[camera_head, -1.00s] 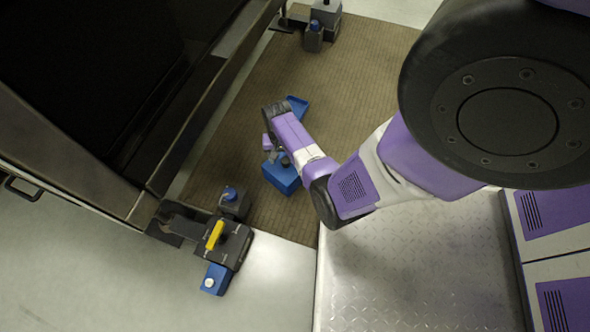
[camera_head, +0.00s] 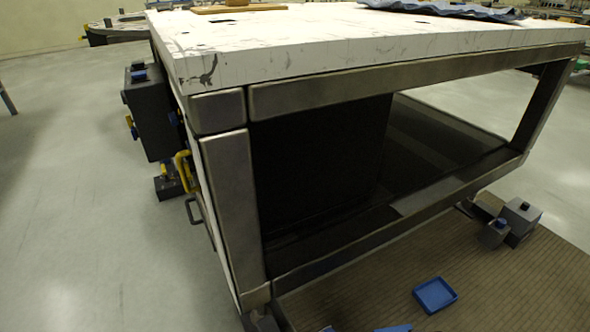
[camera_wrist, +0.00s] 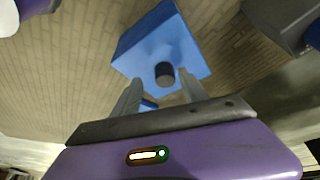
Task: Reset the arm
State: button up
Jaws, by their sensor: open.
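My gripper (camera_wrist: 158,88) shows in the wrist view, with two grey fingers spread apart and nothing held between them. A blue block (camera_wrist: 155,42) with a short dark cylinder (camera_wrist: 164,74) on it lies just beyond the fingertips. The cylinder appears between the two fingers in the picture, but I cannot tell how far it is from them. My arm and gripper do not show in the head view now.
A workbench with a pale worn top (camera_head: 330,40) and steel frame fills the head view. A blue tray (camera_head: 435,294) lies on the brown mat (camera_head: 500,275). A dark box with blue button (camera_head: 148,110) is on the bench's left side. Open floor (camera_head: 70,200) lies left.

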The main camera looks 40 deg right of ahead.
jog(key=s+a+r+n+t+y, duration=0.2)
jog(key=a+r+n+t, duration=0.4)
jog(key=a+r, duration=1.1)
jog(key=s+a+r+n+t+y, duration=0.15)
jog(key=a+r+n+t, duration=0.5)
jog(key=a+r, duration=1)
jog(key=d+r+p, duration=0.3)
jog(key=r+p, duration=3.3)
jog(key=r, duration=0.4)
jog(key=shift+w+d+r+m+y, duration=0.15)
jog(key=shift+w+r+m+y, duration=0.05)
jog(key=shift+r+m+y, duration=0.2)
